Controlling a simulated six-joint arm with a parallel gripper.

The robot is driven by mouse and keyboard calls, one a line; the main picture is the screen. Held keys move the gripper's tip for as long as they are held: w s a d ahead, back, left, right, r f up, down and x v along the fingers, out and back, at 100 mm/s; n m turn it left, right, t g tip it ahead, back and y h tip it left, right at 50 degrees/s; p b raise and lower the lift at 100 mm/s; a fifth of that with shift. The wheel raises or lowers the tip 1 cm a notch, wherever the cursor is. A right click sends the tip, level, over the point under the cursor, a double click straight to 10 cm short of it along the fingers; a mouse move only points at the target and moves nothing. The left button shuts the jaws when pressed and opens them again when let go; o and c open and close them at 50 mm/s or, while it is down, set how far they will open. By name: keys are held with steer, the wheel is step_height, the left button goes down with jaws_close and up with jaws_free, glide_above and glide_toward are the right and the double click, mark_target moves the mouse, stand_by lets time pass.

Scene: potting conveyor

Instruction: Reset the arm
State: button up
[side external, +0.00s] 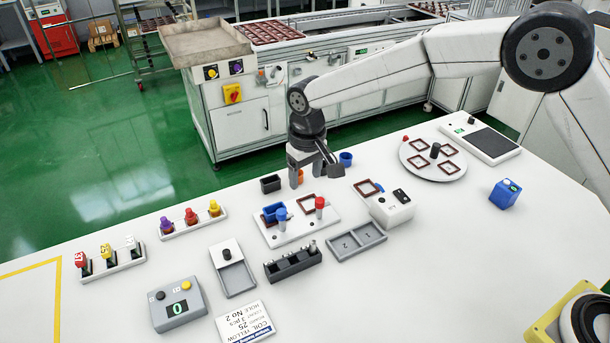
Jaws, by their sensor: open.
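My arm reaches in from the right over the white table (370,285). My gripper (312,178) points down above the back middle of the table, with its fingers apart and nothing visible between them. It is behind a white fixture plate (290,238) that carries a blue part (272,212), a blue-topped peg (281,215), a red-topped peg (320,204) and brown square frames. An orange cup (299,177) shows beside the fingers and is partly hidden. A blue cup (346,159) stands just right of the gripper.
A black box (270,184) stands left of the gripper. A round turntable (418,166), white device (391,211), grey tray (342,250), black rack (292,265) and counter box (165,310) are spread around. Racks of coloured pieces stand left.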

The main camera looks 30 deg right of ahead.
steer(key=s+d+m+t, duration=0.2)
steer(key=s+d, duration=1.8)
steer(key=s, duration=0.3)
steer(key=shift+s+d+r, duration=0.15)
steer(key=shift+d+r, duration=0.2)
steer(key=shift+r, duration=0.1)
